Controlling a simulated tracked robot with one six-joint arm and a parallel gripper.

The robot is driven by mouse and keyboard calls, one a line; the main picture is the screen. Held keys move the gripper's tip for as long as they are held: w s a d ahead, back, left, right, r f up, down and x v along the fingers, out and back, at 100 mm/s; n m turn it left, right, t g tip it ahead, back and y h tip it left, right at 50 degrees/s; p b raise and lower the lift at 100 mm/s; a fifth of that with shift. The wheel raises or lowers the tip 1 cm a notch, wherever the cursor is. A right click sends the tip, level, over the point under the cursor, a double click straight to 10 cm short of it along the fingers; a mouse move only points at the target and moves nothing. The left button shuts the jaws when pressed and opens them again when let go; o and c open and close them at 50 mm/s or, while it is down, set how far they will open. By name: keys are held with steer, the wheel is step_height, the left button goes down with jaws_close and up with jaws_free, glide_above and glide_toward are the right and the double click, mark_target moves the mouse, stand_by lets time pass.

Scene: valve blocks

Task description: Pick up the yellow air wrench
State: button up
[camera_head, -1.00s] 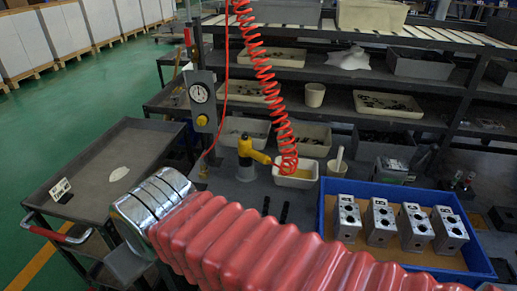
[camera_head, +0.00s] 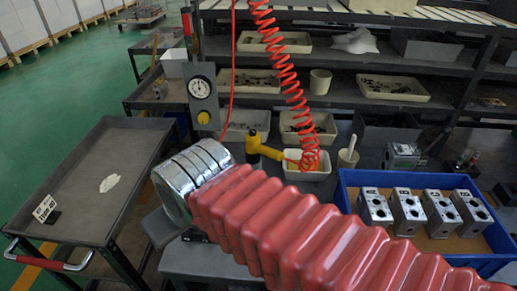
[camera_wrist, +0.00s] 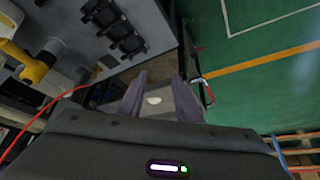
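The yellow air wrench (camera_head: 262,150) stands on the grey workbench behind my red-sleeved arm, with a red coiled hose near its right end. In the wrist view the yellow wrench (camera_wrist: 28,62) is at the upper left edge, only partly in frame. My gripper (camera_wrist: 160,82) shows in the wrist view with its two dark fingers apart and nothing between them. It is well to the side of the wrench and not touching it. In the head view my gripper's fingers are hidden behind the silver wrist end of my arm.
A blue tray (camera_head: 350,200) with several metal valve blocks (camera_head: 408,210) sits at the right. A pressure gauge (camera_head: 200,88) stands on a post behind the bench. A grey cart (camera_head: 85,205) is at the left. Black holders (camera_wrist: 115,28) lie on the bench in the wrist view.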

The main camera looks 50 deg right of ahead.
mark_target(258, 144)
steer(key=shift+o, duration=0.4)
